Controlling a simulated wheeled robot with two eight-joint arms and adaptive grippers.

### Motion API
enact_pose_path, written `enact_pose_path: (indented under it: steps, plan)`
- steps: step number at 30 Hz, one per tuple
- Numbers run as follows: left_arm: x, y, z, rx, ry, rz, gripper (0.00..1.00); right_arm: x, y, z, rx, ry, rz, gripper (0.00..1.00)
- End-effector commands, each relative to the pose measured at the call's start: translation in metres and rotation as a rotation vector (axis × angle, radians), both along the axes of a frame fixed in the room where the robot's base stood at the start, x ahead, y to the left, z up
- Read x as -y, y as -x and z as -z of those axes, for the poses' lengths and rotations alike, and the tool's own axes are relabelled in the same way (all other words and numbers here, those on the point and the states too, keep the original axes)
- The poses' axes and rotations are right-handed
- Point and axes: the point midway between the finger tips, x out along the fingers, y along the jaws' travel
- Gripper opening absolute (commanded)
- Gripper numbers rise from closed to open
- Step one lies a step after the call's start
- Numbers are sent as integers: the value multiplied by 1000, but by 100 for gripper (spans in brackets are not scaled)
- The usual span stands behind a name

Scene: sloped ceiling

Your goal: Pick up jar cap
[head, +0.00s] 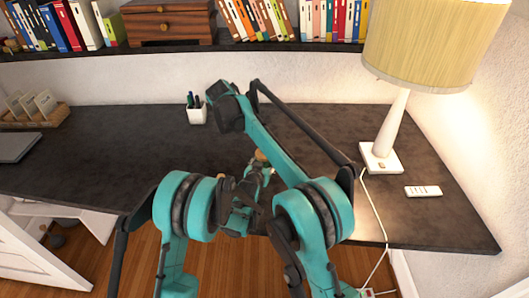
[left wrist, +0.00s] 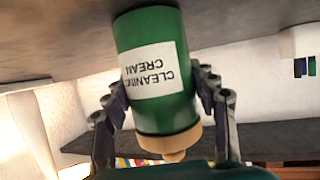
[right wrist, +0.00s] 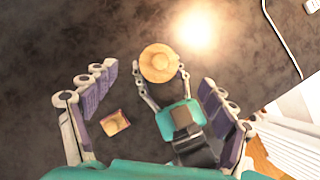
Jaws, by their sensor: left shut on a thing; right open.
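The green jar labelled "CLEANING CREAM" (left wrist: 150,70) appears inverted in the left wrist view, like the rest of that picture. Its tan jar cap (left wrist: 168,146) is on its top end. My left gripper (left wrist: 157,76) is shut around the jar's sides. In the right wrist view I see the round cap (right wrist: 159,63) from above, with the left gripper's fingers beside it and the jar body hidden below. My right gripper (right wrist: 158,77) is open and empty, with the cap between its fingers in the picture, apart from them. In the head view the cap (head: 261,155) shows small, partly hidden by my arms.
A small open box-like object (right wrist: 115,122) lies left of the jar in the right wrist view. The dark desk (head: 90,150) also holds a pen cup (head: 197,112), lamp (head: 390,125), remote (head: 423,191) and cord. A shelf of books (head: 330,44) runs along the back.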

Motion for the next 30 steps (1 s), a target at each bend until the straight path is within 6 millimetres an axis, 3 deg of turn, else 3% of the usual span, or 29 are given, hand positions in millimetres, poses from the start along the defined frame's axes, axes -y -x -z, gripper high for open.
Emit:
enact_pose_path:
  steps: [3, 11, 19, 27, 30]
  plan:
    - [0, 0, 0, -1, 0, 0, 20, 8, -7, 17, 0, -2, 3, 84]
    - [0, 0, 0, -1, 0, 0, 20, 14, -12, 33, 0, -3, 2, 84]
    - [0, 0, 0, -1, 0, 0, 20, 27, -24, 68, 1, -4, 5, 84]
    - [0, 0, 0, -1, 0, 0, 20, 29, -26, 74, 1, -4, 2, 84]
    - [0, 0, 0, -1, 0, 0, 20, 29, -26, 74, 1, -4, 2, 60]
